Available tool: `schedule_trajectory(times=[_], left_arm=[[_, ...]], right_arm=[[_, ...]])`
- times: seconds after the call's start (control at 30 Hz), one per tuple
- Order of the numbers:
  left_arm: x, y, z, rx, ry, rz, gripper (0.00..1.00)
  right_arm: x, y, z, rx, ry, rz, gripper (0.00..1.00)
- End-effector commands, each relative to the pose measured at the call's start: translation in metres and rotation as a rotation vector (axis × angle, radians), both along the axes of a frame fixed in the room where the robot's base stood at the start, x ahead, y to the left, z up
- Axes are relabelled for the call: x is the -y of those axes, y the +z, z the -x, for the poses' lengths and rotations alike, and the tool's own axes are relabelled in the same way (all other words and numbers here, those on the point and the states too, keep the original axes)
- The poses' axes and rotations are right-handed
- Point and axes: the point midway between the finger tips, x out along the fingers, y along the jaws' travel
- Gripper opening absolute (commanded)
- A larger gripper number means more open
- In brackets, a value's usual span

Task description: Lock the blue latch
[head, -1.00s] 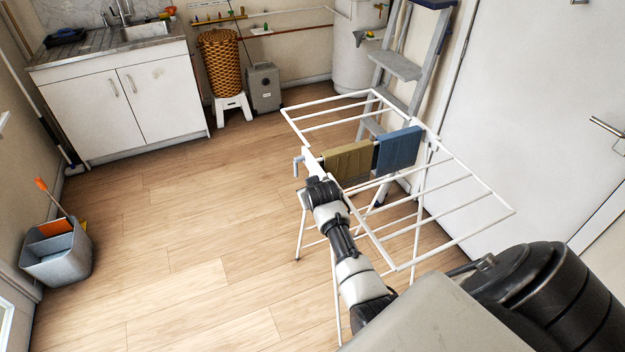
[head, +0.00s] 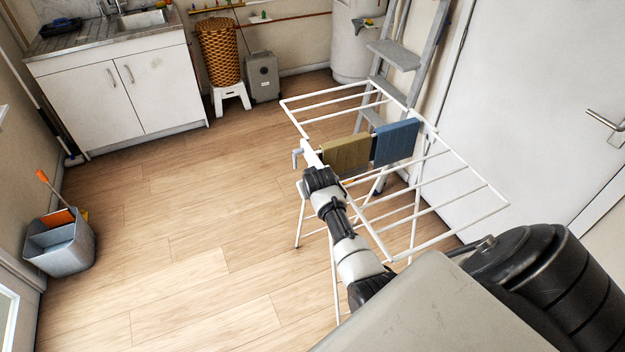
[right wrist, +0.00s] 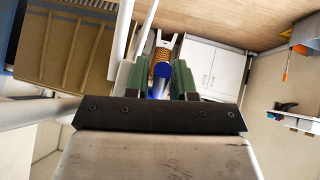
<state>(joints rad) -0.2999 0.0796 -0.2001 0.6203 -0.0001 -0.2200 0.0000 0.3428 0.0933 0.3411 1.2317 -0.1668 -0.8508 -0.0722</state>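In the right wrist view, the blue latch (right wrist: 160,86) shows as a rounded blue end between the green finger pads of my right gripper (right wrist: 160,70). The pads stand apart on both sides of it, with background visible between them. I cannot tell whether either pad touches it. In the head view, my right arm reaches to the near left side of a white drying rack (head: 470,182). A small grey-blue hook-shaped part (head: 296,157), possibly the latch, sticks out left there. The right fingertips are not clear in the head view. My left gripper is out of view.
An olive towel (head: 346,154) and a blue towel (head: 396,143) hang on the rack. A grey stepladder (head: 397,55) and a white door (head: 540,110) stand beyond it. A grey bucket (head: 62,250) stands far left. The wooden floor between is clear.

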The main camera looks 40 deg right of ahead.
Motion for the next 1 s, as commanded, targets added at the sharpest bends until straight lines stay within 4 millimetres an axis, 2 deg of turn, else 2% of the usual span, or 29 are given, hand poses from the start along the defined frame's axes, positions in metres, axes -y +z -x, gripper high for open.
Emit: schedule_trajectory(times=[0.27,0.8,1.0], left_arm=[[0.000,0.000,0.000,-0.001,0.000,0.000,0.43],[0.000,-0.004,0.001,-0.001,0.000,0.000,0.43],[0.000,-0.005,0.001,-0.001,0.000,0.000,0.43]], right_arm=[[-0.002,0.006,0.003,0.005,0.000,0.002,0.24],[-0.029,0.065,0.052,0.005,0.000,0.001,0.24],[-0.034,0.077,0.062,0.001,0.000,0.000,0.24]])
